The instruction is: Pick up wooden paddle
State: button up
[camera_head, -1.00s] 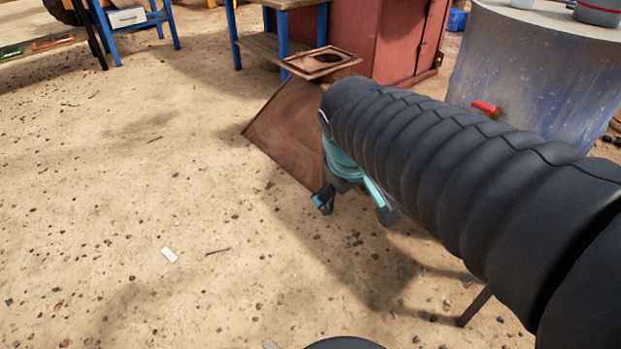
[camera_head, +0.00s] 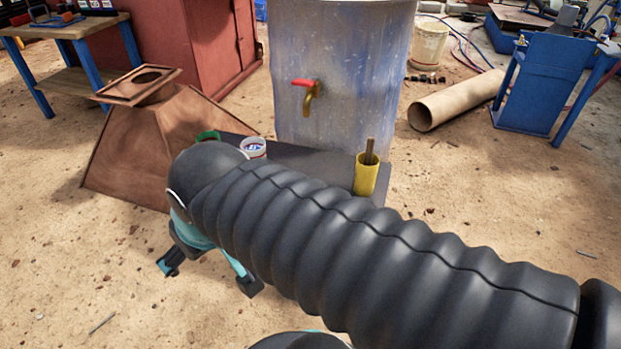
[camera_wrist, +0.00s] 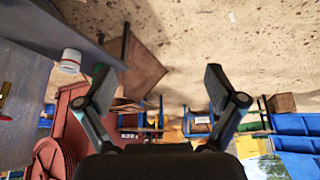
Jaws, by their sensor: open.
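A brown wooden piece (camera_head: 369,152), which looks like the wooden paddle, stands upright in a yellow cup (camera_head: 366,177). The cup sits on a low dark table (camera_head: 318,166), partly hidden behind my arm. Only the paddle's upper part shows; the rest is inside the cup. My gripper (camera_head: 209,275) is open and empty, left of and nearer than the table, over sandy ground. In the wrist view, my gripper (camera_wrist: 158,82) has its fingers wide apart with nothing between them. I cannot make out the paddle there.
A white tub (camera_head: 254,147) and a green item (camera_head: 208,136) are on the table's left part. A rusty hopper (camera_head: 140,140) stands left. Behind the table is a large metal drum (camera_head: 340,60) with a red-handled tap (camera_head: 309,92). A pipe (camera_head: 455,102) lies right.

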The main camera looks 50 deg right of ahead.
aim_at(370, 145)
jog(key=z, duration=2)
